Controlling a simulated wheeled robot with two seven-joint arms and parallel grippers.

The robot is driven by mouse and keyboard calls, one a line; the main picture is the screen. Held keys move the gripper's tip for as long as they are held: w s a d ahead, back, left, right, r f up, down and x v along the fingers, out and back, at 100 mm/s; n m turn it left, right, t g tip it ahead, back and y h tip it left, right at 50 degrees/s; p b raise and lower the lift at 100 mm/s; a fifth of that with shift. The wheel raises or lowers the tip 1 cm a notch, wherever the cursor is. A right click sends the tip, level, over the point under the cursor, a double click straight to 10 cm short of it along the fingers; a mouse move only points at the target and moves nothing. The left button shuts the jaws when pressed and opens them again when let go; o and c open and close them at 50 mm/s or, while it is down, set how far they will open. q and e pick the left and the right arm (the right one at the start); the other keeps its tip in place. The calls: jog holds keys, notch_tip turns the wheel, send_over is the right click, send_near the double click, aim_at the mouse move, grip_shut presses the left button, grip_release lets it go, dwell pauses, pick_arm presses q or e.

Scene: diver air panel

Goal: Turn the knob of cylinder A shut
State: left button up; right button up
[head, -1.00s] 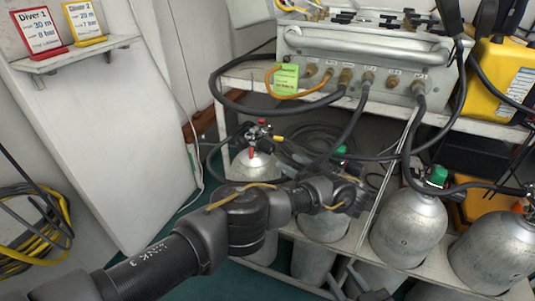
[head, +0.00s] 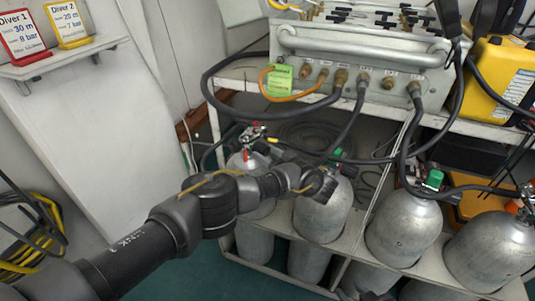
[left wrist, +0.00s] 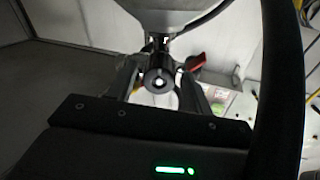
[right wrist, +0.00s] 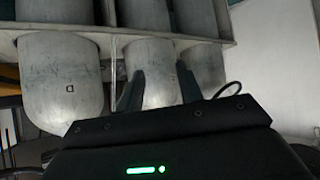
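The leftmost grey cylinder (head: 243,163), which I take as cylinder A, stands in the rack with a red-marked valve (head: 255,133) on top. My left gripper (head: 277,151) is beside this valve on its right, partly hidden behind my own arm in the head view. In the left wrist view, a round black knob (left wrist: 157,82) lies between the fingers of my left gripper (left wrist: 160,78), which look spread with gaps at its sides. A red part (left wrist: 195,62) shows just right of it. My right gripper (right wrist: 159,75) is open and empty, low in front of the rack.
Other cylinders (head: 405,222) stand close to the right, some with green knobs (head: 433,179). Black hoses (head: 345,140) loop down from the metal air panel (head: 380,50) above the valves.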

pick_arm(q)
jog(key=c, duration=0.8)
jog(key=m, duration=0.3)
jog(key=shift+a+r+m+p, duration=0.1)
jog(key=shift+m+p, duration=0.3)
jog(key=shift+m, duration=1.5)
pick_arm(e)
jog(key=shift+s+d+f+g+h, duration=0.5)
jog(key=shift+s+d+f+g, duration=0.3)
jog(key=shift+s+d+g, duration=0.15)
pick_arm(q)
jog(key=o, duration=1)
